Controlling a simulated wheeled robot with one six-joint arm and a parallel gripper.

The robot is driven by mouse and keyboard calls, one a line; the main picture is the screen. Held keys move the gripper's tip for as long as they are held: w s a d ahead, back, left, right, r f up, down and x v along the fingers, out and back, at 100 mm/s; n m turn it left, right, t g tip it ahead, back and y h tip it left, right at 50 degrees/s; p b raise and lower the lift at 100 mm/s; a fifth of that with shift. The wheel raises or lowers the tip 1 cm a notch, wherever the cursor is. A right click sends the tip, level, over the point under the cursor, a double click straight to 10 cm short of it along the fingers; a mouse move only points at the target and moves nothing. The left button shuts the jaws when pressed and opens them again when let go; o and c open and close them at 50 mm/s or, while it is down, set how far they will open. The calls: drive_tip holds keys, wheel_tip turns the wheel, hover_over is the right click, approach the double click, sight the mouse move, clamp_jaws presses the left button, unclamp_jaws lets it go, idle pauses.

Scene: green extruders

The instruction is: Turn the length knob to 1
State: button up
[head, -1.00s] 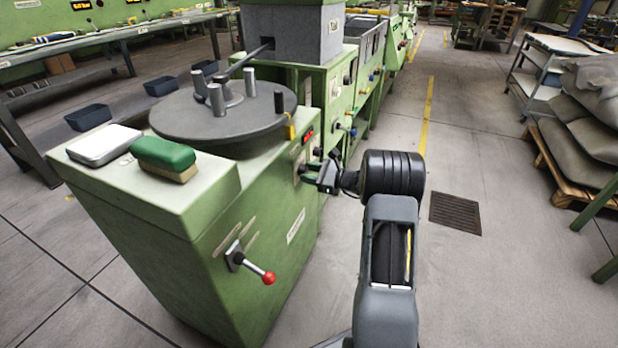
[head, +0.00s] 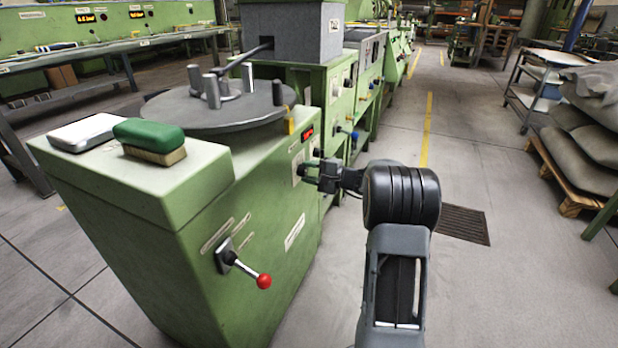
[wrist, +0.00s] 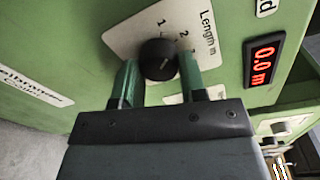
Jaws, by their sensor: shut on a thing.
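The length knob (wrist: 157,56) is a round black knob on a light plate (wrist: 122,43) marked "Length m" in the wrist view. The numbers 1, 2 and another, partly hidden one curve around its far side. A small pale mark shows on the knob's face, but I cannot tell clearly which number it points to. My gripper (wrist: 159,66) has one green finger on each side of the knob and is shut on it. In the head view my gripper (head: 314,174) is at the green machine's (head: 255,185) side panel, and hides the knob.
A red display (wrist: 263,60) beside the plate reads 0.0 m. A lever with a red ball (head: 263,281) sticks out of the machine nearer to me. A green brush (head: 149,137) and a white-topped box (head: 88,132) lie on top.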

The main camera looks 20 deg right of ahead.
drive_tip(key=shift+n, duration=2.1)
drive_tip(key=o, duration=0.9)
drive_tip(key=shift+p+v, duration=2.1)
drive_tip(key=shift+v, duration=4.8)
drive_tip(key=shift+s+a, duration=0.15)
drive_tip(key=shift+a, duration=0.05)
